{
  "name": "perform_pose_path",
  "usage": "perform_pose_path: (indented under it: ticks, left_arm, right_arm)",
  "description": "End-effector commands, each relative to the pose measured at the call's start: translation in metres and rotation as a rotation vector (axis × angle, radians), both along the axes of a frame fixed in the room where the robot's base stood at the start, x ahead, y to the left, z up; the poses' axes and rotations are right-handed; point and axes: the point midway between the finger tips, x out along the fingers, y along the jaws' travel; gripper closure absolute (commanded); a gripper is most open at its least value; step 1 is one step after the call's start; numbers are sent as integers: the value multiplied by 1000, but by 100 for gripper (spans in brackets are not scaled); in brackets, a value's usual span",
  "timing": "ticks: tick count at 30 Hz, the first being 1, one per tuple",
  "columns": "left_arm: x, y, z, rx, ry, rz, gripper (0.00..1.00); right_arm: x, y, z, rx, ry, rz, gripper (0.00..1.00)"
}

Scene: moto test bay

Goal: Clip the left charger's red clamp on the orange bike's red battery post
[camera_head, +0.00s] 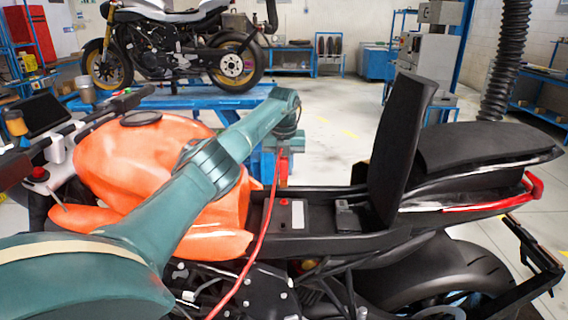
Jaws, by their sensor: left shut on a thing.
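The orange bike (150,160) stands across the view with its seat flap raised. Its open battery bay shows a battery (290,222) with a small red post (284,201) at its far edge and a pale patch on top. My left arm reaches over the orange tank, and my left gripper (283,158) points down beyond the post. It is shut on the red clamp (283,172), which appears just above the red post. Whether clamp and post touch cannot be told. A red cable (262,235) runs from the clamp down to the bottom edge. The charger is not identifiable.
The raised black seat flap (400,145) stands right of the battery bay. The tail (485,160) lies farther right. A second bike (175,45) stands on a blue lift (185,98) behind. Open floor (335,140) shows beyond the battery bay.

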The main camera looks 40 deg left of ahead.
Motion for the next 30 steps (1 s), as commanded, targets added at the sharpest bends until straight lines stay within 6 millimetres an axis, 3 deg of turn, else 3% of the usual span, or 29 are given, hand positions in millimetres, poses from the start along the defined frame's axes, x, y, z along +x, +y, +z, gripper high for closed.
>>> perform_pose_path:
  ticks: [15,30]
  left_arm:
    - [0,0,-44,1,1,-1,98]
    - [0,0,-48,0,0,-1,98]
  right_arm:
    - [3,1,-1,5,-9,-4,64]
    - [6,2,3,11,-19,-6,64]
